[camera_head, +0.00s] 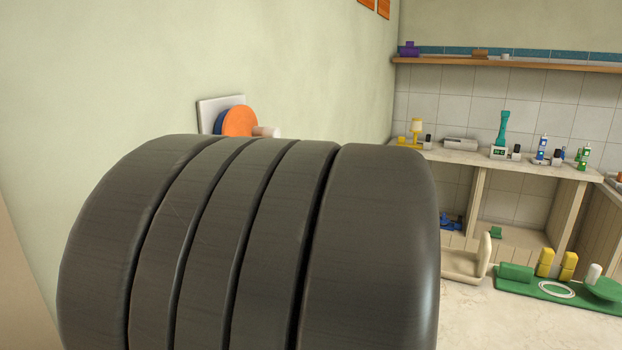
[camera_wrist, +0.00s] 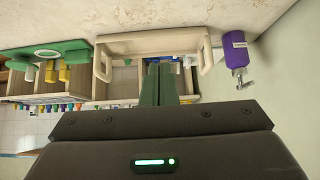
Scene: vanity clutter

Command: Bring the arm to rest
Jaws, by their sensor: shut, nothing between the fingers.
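My gripper (camera_wrist: 163,68) shows in the wrist view, its two green-grey fingers pressed together with nothing between them. It points toward a cream open box with raised end walls (camera_wrist: 104,62), and its fingers overlap that box in the picture. I cannot tell the distance between them. In the head view, a large dark ribbed part, which seems to be my own arm, fills the lower left and middle. My gripper is not visible there.
A purple bottle (camera_wrist: 235,48) is right of the fingers. A green mat (camera_head: 545,292) with yellow blocks lies at lower right. A cream counter (camera_head: 470,158) holds several small items. An orange disc (camera_head: 240,121) is at the left wall. Pale surface (camera_head: 470,320) in front is clear.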

